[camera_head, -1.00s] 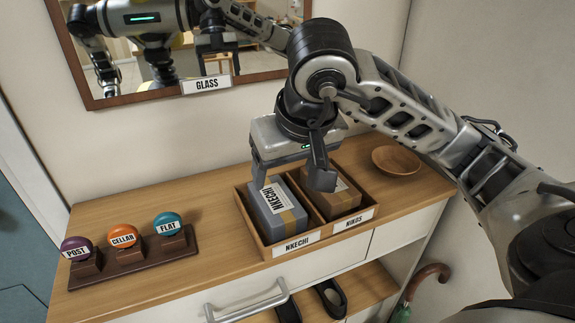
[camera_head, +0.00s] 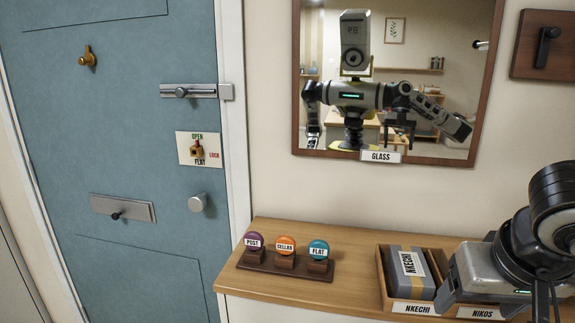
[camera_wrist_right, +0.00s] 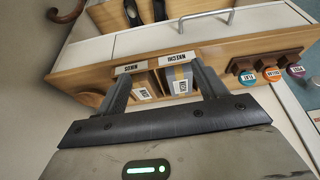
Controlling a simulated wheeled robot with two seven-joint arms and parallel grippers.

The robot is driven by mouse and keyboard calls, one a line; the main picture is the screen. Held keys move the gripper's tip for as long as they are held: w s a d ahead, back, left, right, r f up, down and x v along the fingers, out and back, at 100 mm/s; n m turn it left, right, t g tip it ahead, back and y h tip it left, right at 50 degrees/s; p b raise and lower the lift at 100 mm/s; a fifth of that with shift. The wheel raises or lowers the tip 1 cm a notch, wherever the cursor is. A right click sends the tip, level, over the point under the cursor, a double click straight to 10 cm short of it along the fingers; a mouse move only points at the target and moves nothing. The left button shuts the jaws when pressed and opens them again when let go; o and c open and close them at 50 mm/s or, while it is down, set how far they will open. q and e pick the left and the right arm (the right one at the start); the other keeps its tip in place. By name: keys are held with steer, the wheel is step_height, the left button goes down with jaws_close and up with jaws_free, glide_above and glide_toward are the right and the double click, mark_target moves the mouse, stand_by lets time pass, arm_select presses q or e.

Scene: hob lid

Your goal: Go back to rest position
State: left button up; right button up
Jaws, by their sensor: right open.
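My right gripper (camera_head: 496,300) is at the lower right of the head view, in front of the right part of a divided wooden tray (camera_head: 382,278). In the right wrist view its two fingers (camera_wrist_right: 162,80) are spread apart with nothing between them. A grey parcel (camera_head: 408,272) marked NKECHI sits in the tray's left compartment, labelled NKECHI. It also shows in the wrist view (camera_wrist_right: 180,78). A brown parcel (camera_wrist_right: 145,87) sits in the NIKOS compartment, hidden by my gripper in the head view. My left gripper is not directly in view.
The tray stands on a wooden shelf top (camera_head: 345,293). A rack with purple, orange (camera_head: 285,245) and teal knobs is to its left. A mirror (camera_head: 298,80) labelled GLASS hangs above and reflects me. A blue door (camera_head: 130,150) fills the left.

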steer(key=s+a+f+m+g+y, duration=0.25)
steer(key=a+y, duration=0.25)
steer(key=a, duration=0.3)
steer(key=s+a+f+m+g+y, duration=0.1)
steer(key=s+a+f+g+y, duration=0.15)
steer(key=a+y, duration=0.4)
steer(key=a+r+m+t+y, duration=0.1)
steer(key=a+r+m+y, duration=0.8)
steer(key=m, duration=0.6)
steer(key=w+d+f+m+t+h, duration=0.45)
steer(key=f+m+t, duration=0.35)
steer(key=m, duration=0.8)
steer(key=w+d+f+m+t+h, duration=0.45)
steer(key=m+t, duration=0.55)
steer(key=m, duration=0.5)
arm_select(q)
steer(key=shift+w+r, duration=0.15)
steer(key=shift+w, duration=0.1)
arm_select(e)
steer(key=s+d+f+m+g+h, duration=0.2)
steer(key=s+f+m+g+h, duration=0.2)
steer(key=f+m, duration=0.5)
steer(key=s+d+f+m+g+h, duration=0.2)
steer(key=s+f+m, duration=0.6)
steer(key=f, duration=0.8)
steer(key=shift+d+m+g+h, duration=0.4)
steer(key=shift+g+h, duration=0.65)
steer(key=shift+g, duration=0.15)
steer(key=shift+f, duration=0.1)
